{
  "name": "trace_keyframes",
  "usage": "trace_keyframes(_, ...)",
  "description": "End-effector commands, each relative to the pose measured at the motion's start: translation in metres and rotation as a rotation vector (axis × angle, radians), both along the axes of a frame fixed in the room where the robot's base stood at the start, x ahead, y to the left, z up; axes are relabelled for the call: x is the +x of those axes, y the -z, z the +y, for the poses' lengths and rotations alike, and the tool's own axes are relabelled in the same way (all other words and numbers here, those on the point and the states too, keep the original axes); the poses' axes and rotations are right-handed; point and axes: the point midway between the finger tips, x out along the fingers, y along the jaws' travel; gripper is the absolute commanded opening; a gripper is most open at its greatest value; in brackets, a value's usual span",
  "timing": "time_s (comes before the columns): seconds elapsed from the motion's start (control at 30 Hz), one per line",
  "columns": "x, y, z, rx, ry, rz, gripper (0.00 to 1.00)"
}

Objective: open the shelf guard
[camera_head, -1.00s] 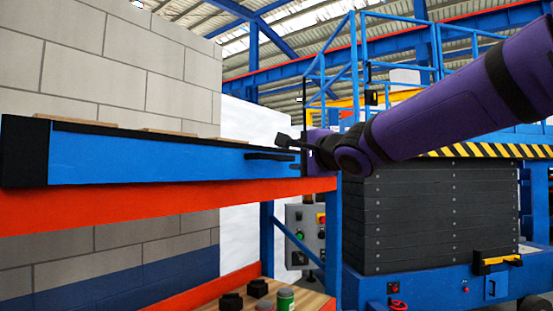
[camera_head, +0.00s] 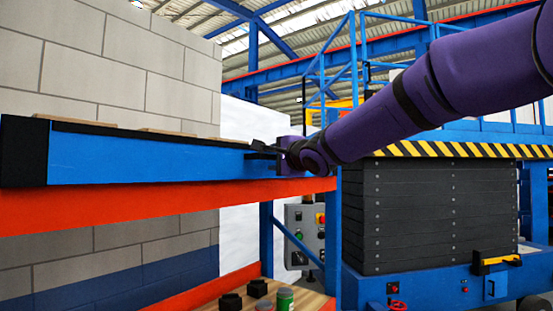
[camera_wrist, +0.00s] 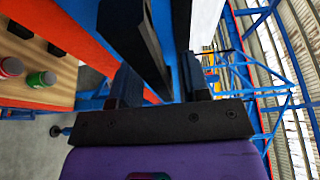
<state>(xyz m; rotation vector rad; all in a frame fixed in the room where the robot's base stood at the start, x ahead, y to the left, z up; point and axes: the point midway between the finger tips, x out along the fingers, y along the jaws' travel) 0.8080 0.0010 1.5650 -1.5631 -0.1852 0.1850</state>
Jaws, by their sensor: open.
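The shelf guard (camera_head: 150,158) is a long blue panel with dark ends along the shelf's front, upright and closed against it. Its black bar handle (camera_head: 258,156) is near the right end, partly covered by my gripper. My gripper (camera_head: 264,146) is open at the handle, with its fingers pointing left toward the guard. In the wrist view, my gripper's two dark fingers (camera_wrist: 160,82) are apart, and a dark bar that looks like the handle (camera_wrist: 154,50) runs between them beside the blue guard (camera_wrist: 178,85). I cannot tell whether the fingers touch it.
An orange shelf beam (camera_head: 140,207) runs below the guard. Below it, a wooden shelf (camera_head: 310,300) holds a green can (camera_head: 285,299) and black pieces (camera_head: 258,288). A grey control box (camera_head: 305,237) and a blue lift with dark bellows (camera_head: 420,215) stand behind to the right.

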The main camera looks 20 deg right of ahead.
Motion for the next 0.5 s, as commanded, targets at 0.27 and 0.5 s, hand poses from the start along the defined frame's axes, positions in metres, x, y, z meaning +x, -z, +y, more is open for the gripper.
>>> trace_keyframes(0.27, -0.0003, 0.0001, -0.0001, 0.0, 0.0, 0.0, 0.0)
trace_keyframes(0.5, -0.0006, 0.0006, -0.0002, 0.004, 0.0, -0.002, 0.0)
